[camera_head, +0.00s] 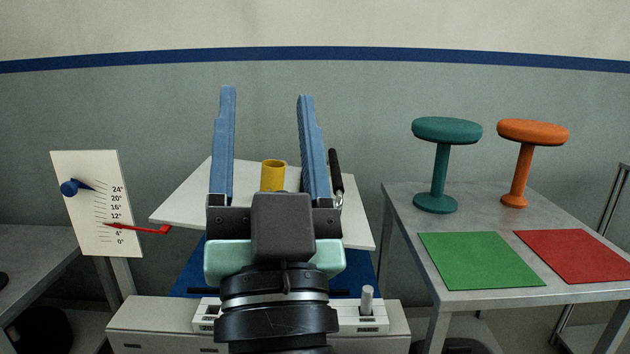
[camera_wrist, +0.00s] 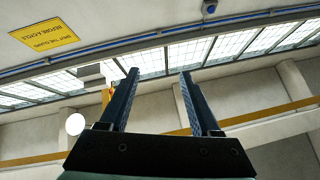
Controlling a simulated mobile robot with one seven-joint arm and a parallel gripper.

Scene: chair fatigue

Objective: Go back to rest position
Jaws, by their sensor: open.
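My gripper (camera_head: 267,125) is in the middle of the head view, with its two blue fingers pointing up and spread wide apart. Nothing is between the fingers at their tips. In the wrist view my gripper (camera_wrist: 159,85) is also open and empty, facing the upper walls, windows and ceiling. My arm and gripper hide part of the machine behind them.
A white tilted plate with a yellow cylinder (camera_head: 273,175) and a black handle (camera_head: 335,171) stands behind my gripper. A dial board (camera_head: 95,203) is at left. At right, a grey table (camera_head: 398,203) holds a teal stool (camera_head: 440,165), an orange stool (camera_head: 524,160), a green mat (camera_head: 480,260) and a red mat (camera_head: 575,256).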

